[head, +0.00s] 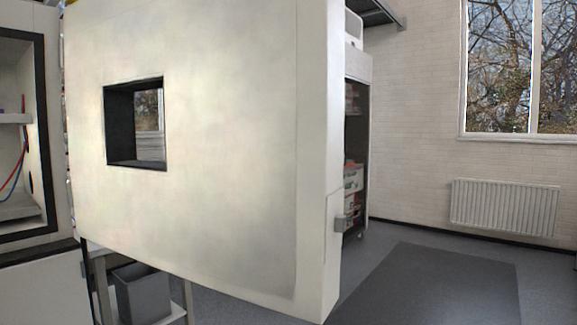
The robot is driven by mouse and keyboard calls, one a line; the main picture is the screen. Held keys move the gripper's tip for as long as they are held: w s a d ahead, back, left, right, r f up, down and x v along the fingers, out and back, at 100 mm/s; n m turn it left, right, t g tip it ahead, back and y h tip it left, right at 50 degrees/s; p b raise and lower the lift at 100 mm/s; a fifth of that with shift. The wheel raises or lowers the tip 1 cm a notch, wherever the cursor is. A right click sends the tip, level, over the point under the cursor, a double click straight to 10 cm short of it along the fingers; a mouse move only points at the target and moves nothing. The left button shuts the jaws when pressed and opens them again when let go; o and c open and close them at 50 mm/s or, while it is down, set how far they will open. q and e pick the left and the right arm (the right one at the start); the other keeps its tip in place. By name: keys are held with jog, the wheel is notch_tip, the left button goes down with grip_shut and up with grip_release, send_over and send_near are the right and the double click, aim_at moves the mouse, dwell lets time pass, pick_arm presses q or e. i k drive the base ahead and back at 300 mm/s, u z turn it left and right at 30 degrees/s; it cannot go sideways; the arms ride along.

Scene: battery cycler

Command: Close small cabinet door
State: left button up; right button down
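The cabinet door (220,120) is a large off-white panel that fills the middle of the head view. It stands wide open, swung out toward me. Neither of my grippers is in view.
A grey bin (142,290) sits on a low stand below the door. Behind the door is a shelf unit (358,130) with boxes. A radiator (504,207) is on the far brick wall under a window. The floor (430,285) at the right is clear.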

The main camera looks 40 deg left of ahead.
aim_at(246, 201)
jog(key=i, duration=2.85)
jog(key=u, duration=3.75)
jog(key=i, duration=0.5)
jog(key=z, duration=0.1)
